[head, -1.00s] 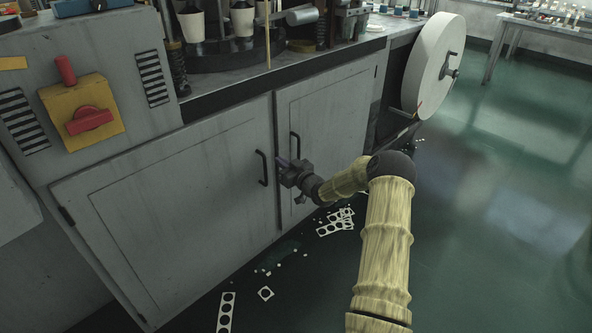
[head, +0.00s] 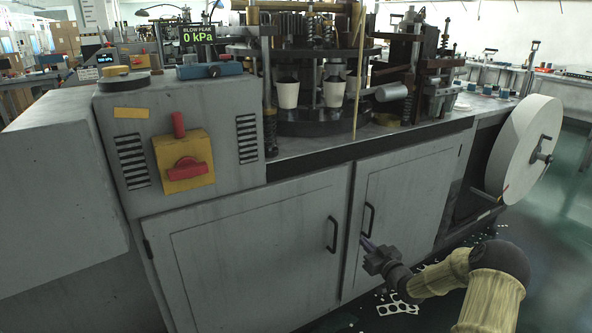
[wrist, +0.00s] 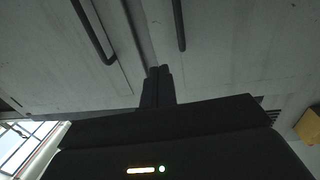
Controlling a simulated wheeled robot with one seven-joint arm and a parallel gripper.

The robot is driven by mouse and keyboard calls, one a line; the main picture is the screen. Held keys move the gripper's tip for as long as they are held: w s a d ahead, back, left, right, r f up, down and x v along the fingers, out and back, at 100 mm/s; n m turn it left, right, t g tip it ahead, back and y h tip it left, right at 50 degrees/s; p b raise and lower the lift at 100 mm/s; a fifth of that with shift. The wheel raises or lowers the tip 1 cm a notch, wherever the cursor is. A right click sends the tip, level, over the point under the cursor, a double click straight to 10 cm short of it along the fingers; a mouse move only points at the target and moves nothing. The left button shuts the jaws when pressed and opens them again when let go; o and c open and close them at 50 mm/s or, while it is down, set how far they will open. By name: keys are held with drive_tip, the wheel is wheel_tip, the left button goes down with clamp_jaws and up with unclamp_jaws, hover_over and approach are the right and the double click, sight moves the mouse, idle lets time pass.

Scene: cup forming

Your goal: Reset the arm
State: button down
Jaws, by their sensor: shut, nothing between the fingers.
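My arm, in a ribbed tan cover with dark joints, reaches in from the lower right of the head view. My gripper (head: 367,243) is in front of the grey cabinet doors, low near the two black door handles. Its fingers are shut together and hold nothing. In the wrist view, my gripper (wrist: 158,72) points at the grey door surface between the two handles. The left door handle (head: 332,234) and the right door handle (head: 368,219) are close to the fingertips in the head view. I cannot tell whether the fingers touch the door.
The grey cabinet (head: 245,245) carries a cup-forming machine with white cups (head: 287,94). A red switch on a yellow plate (head: 184,162) is at left. A large white paper roll (head: 521,150) stands at right. Punched paper scraps (head: 398,304) lie on the floor.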

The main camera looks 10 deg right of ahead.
drive_tip(key=s+a+r+g+h, duration=0.3)
drive_tip(key=s+a+g, duration=0.4)
drive_tip(key=a, duration=0.4)
drive_tip(key=s+a+r+m+g+h, duration=0.1)
drive_tip(key=s+a+r+g, duration=0.1)
drive_tip(key=s, duration=0.7)
drive_tip(key=s+a+r+m+g, duration=0.1)
drive_tip(key=s+a+g, duration=0.2)
drive_tip(key=s, duration=0.6)
drive_tip(key=s+a+r+m+g+h, duration=0.1)
drive_tip(key=s+a+r+g, duration=0.1)
drive_tip(key=s, duration=0.8)
wheel_tip(320, 180, up, 30)
drive_tip(key=p, duration=3)
drive_tip(key=shift+a+g, duration=0.25)
drive_tip(key=shift+g, duration=0.05)
